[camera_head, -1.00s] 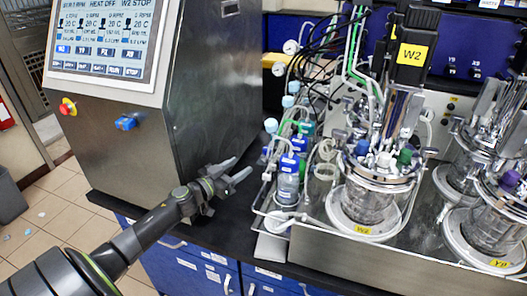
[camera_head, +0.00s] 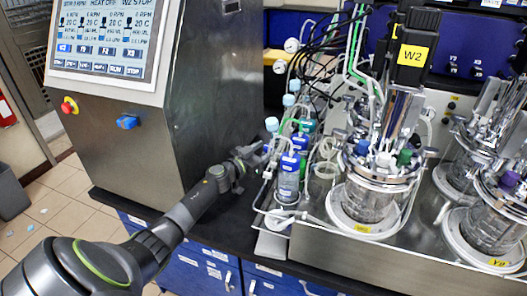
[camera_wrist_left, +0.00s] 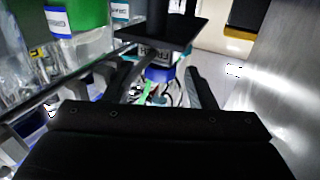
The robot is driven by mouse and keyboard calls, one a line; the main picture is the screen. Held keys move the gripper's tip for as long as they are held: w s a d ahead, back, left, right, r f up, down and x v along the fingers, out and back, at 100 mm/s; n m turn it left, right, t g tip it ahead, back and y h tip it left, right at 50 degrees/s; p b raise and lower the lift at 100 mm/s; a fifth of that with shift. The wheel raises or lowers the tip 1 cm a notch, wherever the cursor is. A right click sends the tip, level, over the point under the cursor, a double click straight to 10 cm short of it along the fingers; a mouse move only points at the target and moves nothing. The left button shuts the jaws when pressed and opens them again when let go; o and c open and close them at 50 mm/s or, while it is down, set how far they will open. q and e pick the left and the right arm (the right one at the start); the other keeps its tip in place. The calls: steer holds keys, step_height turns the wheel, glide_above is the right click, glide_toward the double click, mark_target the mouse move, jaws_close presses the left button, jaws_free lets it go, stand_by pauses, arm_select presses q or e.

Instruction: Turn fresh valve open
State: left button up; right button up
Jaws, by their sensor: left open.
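My left gripper (camera_head: 256,152) reaches in from the left and is at the left end of the bottle rack, beside the grey cabinet. In the left wrist view my left gripper (camera_wrist_left: 162,78) is open, its two fingers apart. A black flat plate or handle (camera_wrist_left: 165,30) lies ahead of the fingertips, with a label reading FRESH (camera_wrist_left: 153,53) upside down under it and a blue ring (camera_wrist_left: 160,74) below. This looks like the fresh valve; I cannot tell whether the fingers touch it. In the head view the gripper hides this spot. My right gripper is not in view.
A steel control cabinet (camera_head: 215,90) stands close to the left. Bottles with blue caps (camera_head: 289,177) stand to the right, beside a glass reactor (camera_head: 368,195) marked W2. The black bench top (camera_head: 225,233) is clear in front.

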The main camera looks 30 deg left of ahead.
arm_select(q)
steer(key=c, duration=1)
steer(key=shift+o, duration=0.2)
steer(key=shift+d+r+n+y+p, duration=0.15)
steer(key=shift+r+n+y+p, duration=0.2)
steer(key=shift+y+p, duration=0.3)
steer(key=shift+f+n+y+p, duration=0.2)
steer(key=shift+n+y+p, duration=0.15)
steer(key=shift+y, duration=0.1)
steer(key=o, duration=1)
steer(key=shift+f, duration=0.1)
steer(key=shift+c, duration=0.2)
